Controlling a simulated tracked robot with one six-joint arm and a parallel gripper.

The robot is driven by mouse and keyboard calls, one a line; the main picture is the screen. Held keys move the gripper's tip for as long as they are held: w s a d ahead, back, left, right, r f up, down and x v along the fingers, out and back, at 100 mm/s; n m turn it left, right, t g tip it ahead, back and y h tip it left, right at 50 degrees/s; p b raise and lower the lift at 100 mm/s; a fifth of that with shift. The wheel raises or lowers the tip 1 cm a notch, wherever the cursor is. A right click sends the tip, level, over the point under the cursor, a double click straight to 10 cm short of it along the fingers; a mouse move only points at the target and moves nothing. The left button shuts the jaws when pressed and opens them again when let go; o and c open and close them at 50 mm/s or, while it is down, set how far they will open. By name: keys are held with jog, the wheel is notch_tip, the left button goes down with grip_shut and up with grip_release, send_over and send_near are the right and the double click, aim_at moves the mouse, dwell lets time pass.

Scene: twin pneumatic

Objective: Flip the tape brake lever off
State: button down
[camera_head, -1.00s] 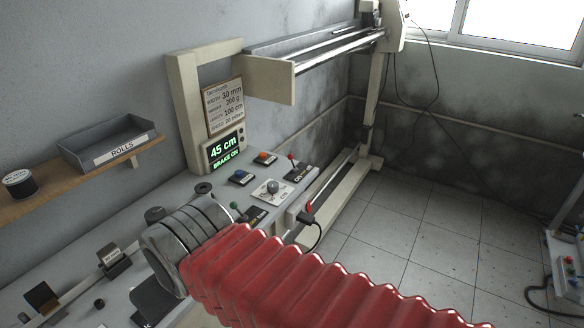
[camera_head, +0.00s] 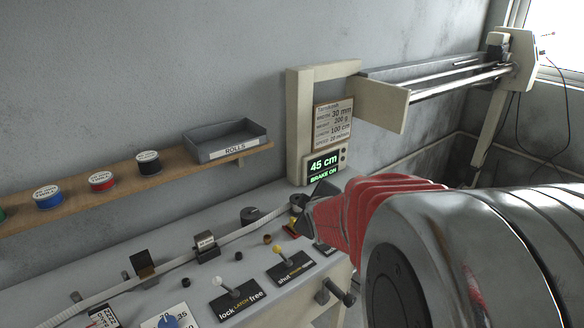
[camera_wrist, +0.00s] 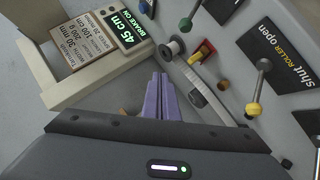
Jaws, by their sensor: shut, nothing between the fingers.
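The display (camera_head: 323,168) reads "45 cm, BRAKE ON"; it also shows in the wrist view (camera_wrist: 125,30). A lever with a green knob (camera_wrist: 186,24) stands at the top of the wrist view on a dark plate (camera_wrist: 222,8), whose label I cannot read there. I cannot confirm from the present views that this is the tape brake lever. In the head view my arm hides that part of the bench. My gripper (camera_wrist: 160,80) is shut and empty, its purple fingers left of and below the green-knobbed lever, apart from it.
A yellow-knobbed ROLLER lever (camera_wrist: 262,66) stands right of my gripper, also in the head view (camera_head: 278,249). A white-knobbed LATCH lever (camera_head: 222,283) stands nearer. A red-and-yellow part (camera_wrist: 204,50) and a grey spool (camera_wrist: 174,47) lie close ahead of the fingers. A shelf (camera_head: 100,203) runs along the wall.

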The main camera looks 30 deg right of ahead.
jog(key=s+d+f+n+t+h, duration=0.1)
jog(key=d+f+n, duration=0.1)
jog(key=d, duration=0.5)
jog(key=s+d+f+n+t+h, duration=0.1)
jog(key=d+f+n+t, duration=0.1)
jog(key=d+f, duration=0.3)
jog(key=s+d+f+n+t+h, duration=0.1)
jog(key=s+d+f+n, duration=0.1)
jog(key=d, duration=0.7)
jog(key=shift+d+f+n+t, duration=0.1)
jog(key=shift+f+n+t, duration=0.35)
jog(key=shift+f, duration=0.2)
jog(key=s+d+f+n+t+h, duration=0.1)
jog(key=s+d+f, duration=0.2)
jog(key=s, duration=0.3)
jog(key=shift+s+d+n+t, duration=0.15)
jog(key=shift+s+n+t, duration=0.15)
jog(key=shift+n+t, duration=0.05)
jog(key=shift+w, duration=0.1)
